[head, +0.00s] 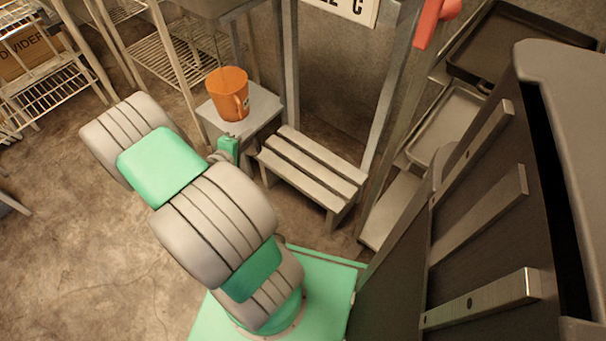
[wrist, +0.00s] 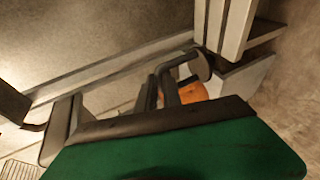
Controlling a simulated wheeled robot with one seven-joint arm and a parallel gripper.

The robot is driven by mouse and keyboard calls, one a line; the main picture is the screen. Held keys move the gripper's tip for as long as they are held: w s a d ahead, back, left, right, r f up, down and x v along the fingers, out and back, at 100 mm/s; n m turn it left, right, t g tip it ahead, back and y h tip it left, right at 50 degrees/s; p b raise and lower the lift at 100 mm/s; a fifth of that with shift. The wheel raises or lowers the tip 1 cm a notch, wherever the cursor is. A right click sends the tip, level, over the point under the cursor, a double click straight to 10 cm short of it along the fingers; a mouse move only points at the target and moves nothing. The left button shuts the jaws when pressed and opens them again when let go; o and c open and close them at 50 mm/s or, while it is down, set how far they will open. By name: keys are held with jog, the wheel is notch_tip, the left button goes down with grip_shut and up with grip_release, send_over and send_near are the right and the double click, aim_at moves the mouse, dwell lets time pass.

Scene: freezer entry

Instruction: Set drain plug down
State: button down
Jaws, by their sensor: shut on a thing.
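In the wrist view my gripper (wrist: 176,78) is shut on a small grey round piece (wrist: 203,66), which I take to be the drain plug. Its far side is hidden, and I cannot tell whether it touches anything below. In the head view my arm covers most of the gripper, and I cannot make out the plug there. An orange mug (head: 228,95) stands upright on a small grey stand (head: 262,104), just beyond the end of my arm. Part of an orange thing, likely the mug (wrist: 193,93), shows behind the fingers in the wrist view.
A low slatted bench (head: 312,165) is right of the stand. A wire rack (head: 172,62) stands behind, with another at far left (head: 45,87). Trays (head: 448,125) lie at the right, behind an upright post. The floor (head: 60,235) at left is mostly clear.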

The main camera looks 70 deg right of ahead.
jog(key=shift+m+g, duration=0.7)
jog(key=shift+g, duration=0.2)
jog(key=s+d+f+b, duration=0.3)
jog(key=d+f, duration=0.2)
jog(key=s+d+f+b, duration=0.3)
jog(key=d+f, duration=0.2)
jog(key=f, duration=0.1)
jog(key=s+d+f+b, duration=0.3)
jog(key=d+f, duration=0.1)
jog(key=f, duration=0.2)
jog(key=shift+s+d+b, duration=0.3)
jog(key=shift+s+d, duration=0.1)
jog(key=shift+r, duration=0.25)
jog(key=c, duration=1.9)
grip_release()
jog(key=shift+f, duration=0.2)
jog(key=shift+c, duration=0.2)
jog(key=o, duration=0.4)
jog(key=shift+o, duration=0.2)
jog(key=shift+r, duration=0.1)
